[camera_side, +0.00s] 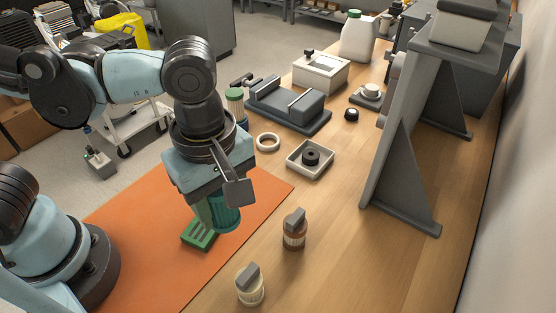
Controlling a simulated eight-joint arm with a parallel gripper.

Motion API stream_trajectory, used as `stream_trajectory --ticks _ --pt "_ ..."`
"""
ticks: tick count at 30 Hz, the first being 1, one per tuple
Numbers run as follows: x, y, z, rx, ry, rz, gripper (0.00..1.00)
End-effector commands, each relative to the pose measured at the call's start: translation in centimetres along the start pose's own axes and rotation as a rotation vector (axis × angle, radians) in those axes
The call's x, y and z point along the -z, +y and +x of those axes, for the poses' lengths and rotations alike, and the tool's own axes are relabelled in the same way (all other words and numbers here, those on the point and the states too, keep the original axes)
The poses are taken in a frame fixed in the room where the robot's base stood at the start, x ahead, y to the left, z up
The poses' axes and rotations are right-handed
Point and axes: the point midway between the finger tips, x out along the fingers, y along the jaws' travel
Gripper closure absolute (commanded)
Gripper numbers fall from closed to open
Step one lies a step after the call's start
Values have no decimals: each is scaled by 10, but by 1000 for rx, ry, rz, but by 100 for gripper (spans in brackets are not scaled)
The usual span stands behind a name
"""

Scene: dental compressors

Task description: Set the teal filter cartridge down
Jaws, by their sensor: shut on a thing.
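The teal filter cartridge (228,217) is a ribbed dark-teal cylinder below my gripper (223,198). My gripper is shut on it and points down over the orange mat (140,240). One grey finger shows in front of the cartridge; the other finger is hidden. The cartridge's upper part is covered by my gripper. A green slotted piece (198,240) lies on the mat just left of and below the cartridge. I cannot tell whether the cartridge touches it or the mat.
A white square tray (296,166) with a black ring, a white ring (268,142) and a dark vise-like block (288,103) lie behind. A grey stand (405,150) rises at right.

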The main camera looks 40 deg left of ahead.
Motion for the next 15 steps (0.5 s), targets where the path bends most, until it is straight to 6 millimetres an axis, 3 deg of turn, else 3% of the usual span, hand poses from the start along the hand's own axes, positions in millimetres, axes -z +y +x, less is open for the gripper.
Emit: stream_trajectory --ticks 5,15 --pt "-27 9 -8 0 0 82 82" --pt "-126 36 -11 0 0 394 82"
